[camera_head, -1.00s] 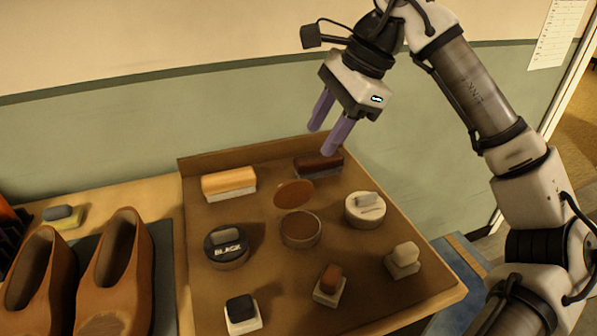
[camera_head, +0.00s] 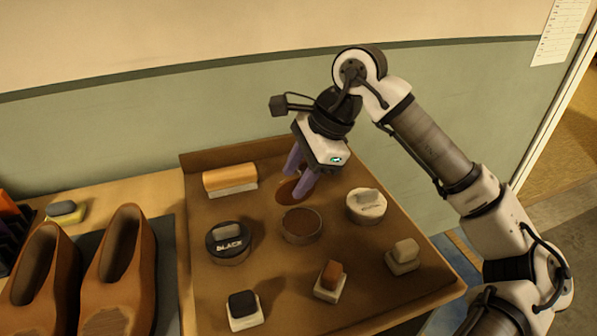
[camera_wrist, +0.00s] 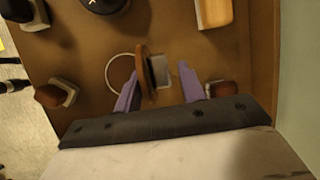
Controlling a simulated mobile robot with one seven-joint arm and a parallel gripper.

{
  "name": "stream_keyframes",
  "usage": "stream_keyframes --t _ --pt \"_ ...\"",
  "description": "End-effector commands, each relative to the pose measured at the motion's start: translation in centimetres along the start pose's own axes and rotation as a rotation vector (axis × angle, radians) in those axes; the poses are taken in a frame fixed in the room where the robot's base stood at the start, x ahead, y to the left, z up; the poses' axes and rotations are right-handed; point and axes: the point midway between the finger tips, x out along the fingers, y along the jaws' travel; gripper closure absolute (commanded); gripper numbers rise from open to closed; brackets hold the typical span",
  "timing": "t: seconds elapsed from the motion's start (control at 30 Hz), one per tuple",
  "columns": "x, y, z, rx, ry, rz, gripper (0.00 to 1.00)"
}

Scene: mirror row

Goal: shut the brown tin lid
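The brown tin (camera_head: 302,226) is a round, open tin in the middle of the brown tray, with brown polish inside. Its lid (camera_head: 285,190) stands tilted up on the tin's far side, partly hidden behind my gripper's fingers. In the wrist view the lid (camera_wrist: 146,72) is nearly edge-on, and the tin's rim (camera_wrist: 110,72) is a pale ring left of it. My gripper (camera_head: 297,183) is open, its purple fingers pointing down at the lid. In the wrist view the lid lies between the fingers, closer to the left one; I cannot tell whether they touch.
The tray (camera_head: 270,290) also holds a yellow-topped brush (camera_head: 230,179), a black tin (camera_head: 228,243), a pale tin (camera_head: 366,206) and several small brushes around the brown tin. A dark red brush (camera_wrist: 220,88) is close by the right finger. Brown shoes (camera_head: 118,265) stand left of the tray.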

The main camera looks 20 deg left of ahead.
Motion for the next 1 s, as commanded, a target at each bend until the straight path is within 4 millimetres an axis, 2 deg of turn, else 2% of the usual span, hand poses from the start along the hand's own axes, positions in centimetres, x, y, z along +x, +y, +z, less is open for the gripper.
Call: stream_keyframes --t 0.03,0.3,1.0 --pt "-0.01 0.0 0.0 0.0 0.0 0.0 0.67" --pt "-0.04 -0.01 -0.01 0.0 0.0 0.0 1.0" --pt "0.0 0.12 -0.05 -0.007 0.001 -0.015 1.0"
